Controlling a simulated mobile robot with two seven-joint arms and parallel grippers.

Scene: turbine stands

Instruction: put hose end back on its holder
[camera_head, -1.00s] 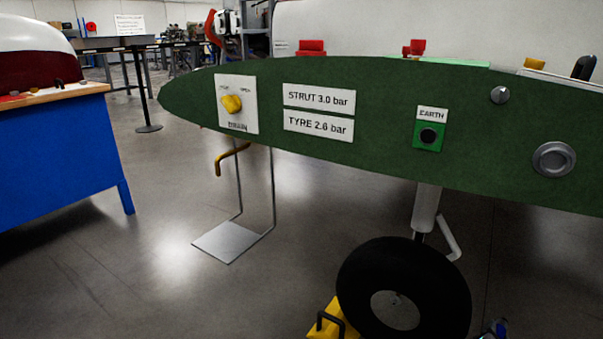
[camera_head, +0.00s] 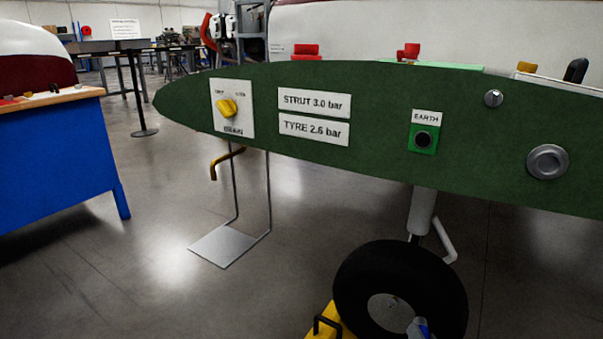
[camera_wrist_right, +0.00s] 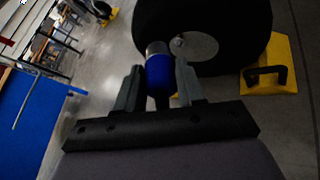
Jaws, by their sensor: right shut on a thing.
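My right gripper (camera_wrist_right: 158,70) is shut on the hose end (camera_wrist_right: 158,82), a blue cylinder with a silver tip, seen in the right wrist view. The silver tip points away from the gripper, toward the black wheel. In the head view the hose end (camera_head: 420,328) shows only as a small blue and grey piece at the bottom edge, in front of the wheel; the gripper itself is barely visible there. I cannot make out the holder for certain in either view. My left gripper is not in view.
A green wing panel (camera_head: 380,110) with labels and a yellow valve knob (camera_head: 227,108) spans the head view. Under it are the black wheel (camera_head: 350,290) and yellow chock (camera_head: 328,325). A blue workbench (camera_head: 60,165) stands at left.

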